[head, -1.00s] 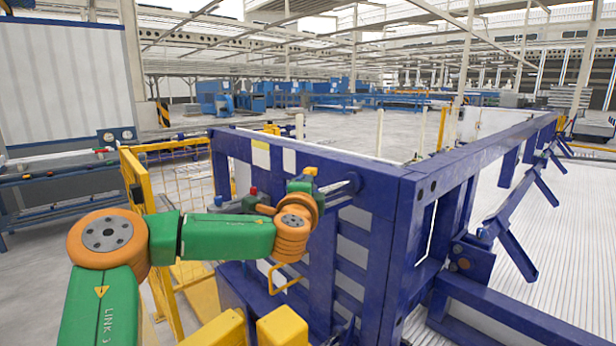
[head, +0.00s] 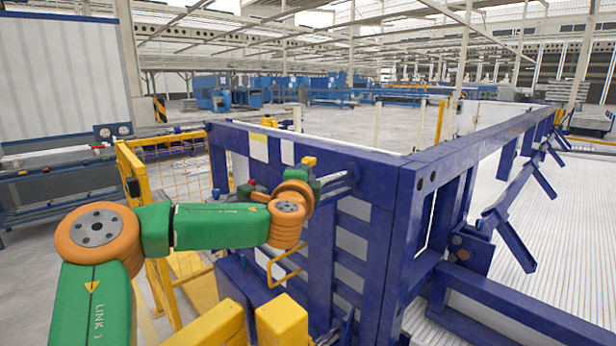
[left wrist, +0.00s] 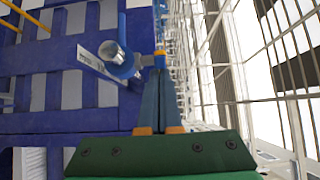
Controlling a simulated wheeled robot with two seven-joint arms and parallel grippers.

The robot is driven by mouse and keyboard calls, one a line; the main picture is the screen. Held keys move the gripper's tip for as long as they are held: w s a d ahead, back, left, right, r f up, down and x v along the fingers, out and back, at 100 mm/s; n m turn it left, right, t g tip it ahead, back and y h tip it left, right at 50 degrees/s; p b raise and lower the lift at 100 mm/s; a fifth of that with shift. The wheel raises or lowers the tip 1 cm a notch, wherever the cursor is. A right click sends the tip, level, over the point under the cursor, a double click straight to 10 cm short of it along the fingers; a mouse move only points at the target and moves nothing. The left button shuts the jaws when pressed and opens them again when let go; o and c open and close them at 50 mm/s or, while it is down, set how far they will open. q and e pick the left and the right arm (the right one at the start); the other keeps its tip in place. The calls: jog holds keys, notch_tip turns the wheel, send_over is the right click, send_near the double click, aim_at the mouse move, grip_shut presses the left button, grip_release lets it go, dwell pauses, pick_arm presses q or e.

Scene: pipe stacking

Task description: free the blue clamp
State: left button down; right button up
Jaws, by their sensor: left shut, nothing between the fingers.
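The blue clamp (left wrist: 120,64) with its round grey metal end shows in the left wrist view, at the edge of the dark blue frame. In the head view the clamp (head: 346,171) sits near the top of the frame's front face, just right of my green and orange left wrist. My left fingertips are hard to make out there. My right gripper is not in view.
The large dark blue frame (head: 385,190) fills the middle and right. A yellow handle (head: 285,268) and yellow blocks (head: 283,322) lie below my wrist. A yellow mesh fence (head: 185,185) stands at the left. Open floor lies behind the frame.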

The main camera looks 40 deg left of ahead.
pick_arm(q)
jog(key=shift+s+a+b, duration=0.3)
jog(key=shift+a+b, duration=0.15)
jog(key=shift+a, duration=0.2)
jog(key=shift+s+a+b, duration=0.3)
jog(key=shift+a+b, duration=0.1)
jog(key=shift+a, duration=0.2)
jog(key=shift+r, duration=0.1)
